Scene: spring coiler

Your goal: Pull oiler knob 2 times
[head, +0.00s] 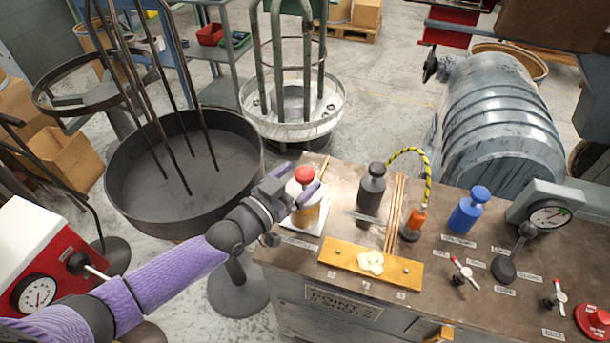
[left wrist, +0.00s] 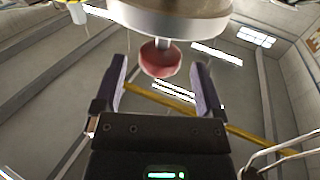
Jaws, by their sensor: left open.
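A round red knob (head: 304,174) tops a white and yellow canister (head: 306,212), which I take as the oiler, at the left end of the bench. My left gripper (head: 296,182) reaches in from the left at knob height, with its purple fingers open around the knob. In the left wrist view the picture is upside down; the red knob (left wrist: 160,59) hangs on a short stem from the pale canister (left wrist: 170,15). There it lies between the spread fingers (left wrist: 162,82), with gaps on both sides and no contact visible. My right gripper is not in view.
A yellow plate (head: 390,271) lies in front. A dark round basin (head: 165,205) with upright rods is at the left.

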